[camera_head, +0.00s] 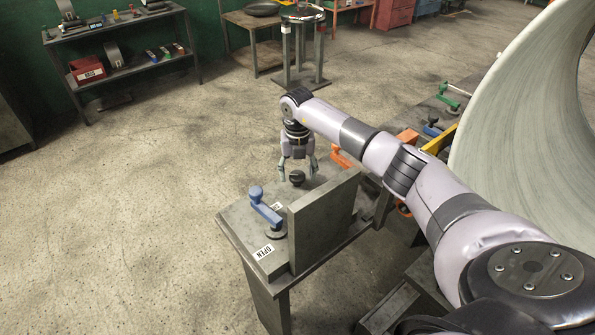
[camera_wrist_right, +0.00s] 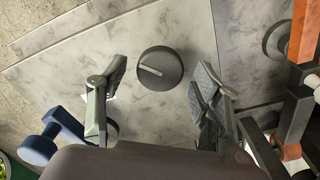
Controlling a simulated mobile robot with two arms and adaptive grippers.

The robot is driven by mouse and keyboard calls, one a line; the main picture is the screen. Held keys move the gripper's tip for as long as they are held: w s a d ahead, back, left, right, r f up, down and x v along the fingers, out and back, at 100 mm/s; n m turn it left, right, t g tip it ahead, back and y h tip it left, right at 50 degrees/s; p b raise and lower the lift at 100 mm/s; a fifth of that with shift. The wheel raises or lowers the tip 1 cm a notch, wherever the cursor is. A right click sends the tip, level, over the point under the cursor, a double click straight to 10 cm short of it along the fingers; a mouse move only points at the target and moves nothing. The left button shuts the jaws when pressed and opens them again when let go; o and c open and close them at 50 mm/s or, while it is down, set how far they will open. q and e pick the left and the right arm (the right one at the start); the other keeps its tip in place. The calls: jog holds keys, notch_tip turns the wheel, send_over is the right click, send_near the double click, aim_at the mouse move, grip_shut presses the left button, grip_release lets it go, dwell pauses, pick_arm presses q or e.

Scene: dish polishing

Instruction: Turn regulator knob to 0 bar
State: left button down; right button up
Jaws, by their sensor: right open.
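The regulator knob (camera_head: 297,177) is a small dark round knob on the grey panel of a metal stand. My right gripper (camera_head: 298,172) is open above the knob, fingers pointing down. In the wrist view its fingertips (camera_wrist_right: 158,80) lie on either side of the knob, apart from it. No scale or bar marking is readable around the knob. My left gripper is not in view.
A blue lever handle (camera_head: 264,206) stands beside the knob, near an OPEN label (camera_head: 264,251). An upright grey plate (camera_head: 324,222) rises at the stand's right. An orange handle (camera_head: 341,157) is behind it. A large pale dish (camera_head: 520,130) fills the right. Floor at left is clear.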

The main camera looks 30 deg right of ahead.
jog(key=c, duration=1.2)
